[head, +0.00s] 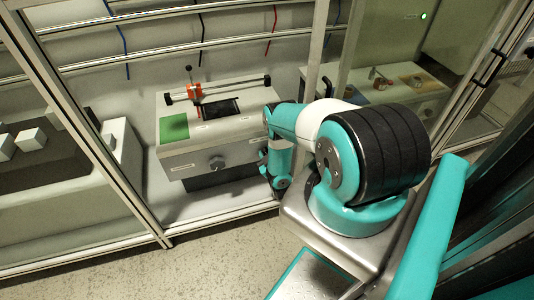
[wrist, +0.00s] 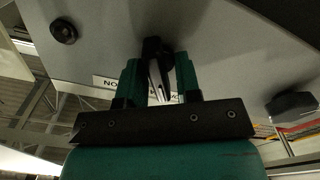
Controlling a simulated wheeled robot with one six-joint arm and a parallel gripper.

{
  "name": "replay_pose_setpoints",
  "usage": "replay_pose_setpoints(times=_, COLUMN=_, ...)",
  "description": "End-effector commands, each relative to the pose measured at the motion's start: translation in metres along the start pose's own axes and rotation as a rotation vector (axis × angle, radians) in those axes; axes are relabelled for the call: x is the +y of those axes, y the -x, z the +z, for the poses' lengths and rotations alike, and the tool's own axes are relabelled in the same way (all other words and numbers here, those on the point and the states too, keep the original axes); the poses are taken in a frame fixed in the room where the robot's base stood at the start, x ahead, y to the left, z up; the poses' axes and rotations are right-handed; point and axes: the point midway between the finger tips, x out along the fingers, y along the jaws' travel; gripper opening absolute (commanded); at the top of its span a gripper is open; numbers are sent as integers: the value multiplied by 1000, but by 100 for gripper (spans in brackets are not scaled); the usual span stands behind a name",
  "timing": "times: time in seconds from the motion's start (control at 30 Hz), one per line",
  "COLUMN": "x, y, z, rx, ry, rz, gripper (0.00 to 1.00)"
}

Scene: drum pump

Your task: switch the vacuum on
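In the head view a grey box-shaped unit (head: 215,133) stands in the framed enclosure, with a round dark knob (head: 217,163) on its front. My teal and white arm reaches to its right side and hides that part; the gripper is hidden there. In the wrist view the two green fingers of my gripper (wrist: 158,72) stand apart, one on each side of a dark switch or knob (wrist: 153,50) with a shiny metal part, on a grey panel. Whether they press on it is unclear. A white label (wrist: 110,82) beside it is partly covered; only "NO" reads clearly.
The wrist view shows a round black knob (wrist: 64,31) at the upper left and a dark knob-like part (wrist: 292,104) at the right. In the head view the unit carries a green pad (head: 174,127) and a red-orange tool (head: 193,88) on a rail. Metal posts (head: 321,45) frame the opening.

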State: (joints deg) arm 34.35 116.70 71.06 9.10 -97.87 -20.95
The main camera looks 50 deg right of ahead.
Motion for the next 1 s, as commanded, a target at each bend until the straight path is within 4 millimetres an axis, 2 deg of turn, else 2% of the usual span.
replay_pose_setpoints(times=0.37, x=0, y=0, z=1, rx=-1, ry=-111, rz=0, gripper=7)
replay_pose_setpoints(times=1.0, x=3, y=1, z=3, rx=-2, ry=-682, rz=0, gripper=7)
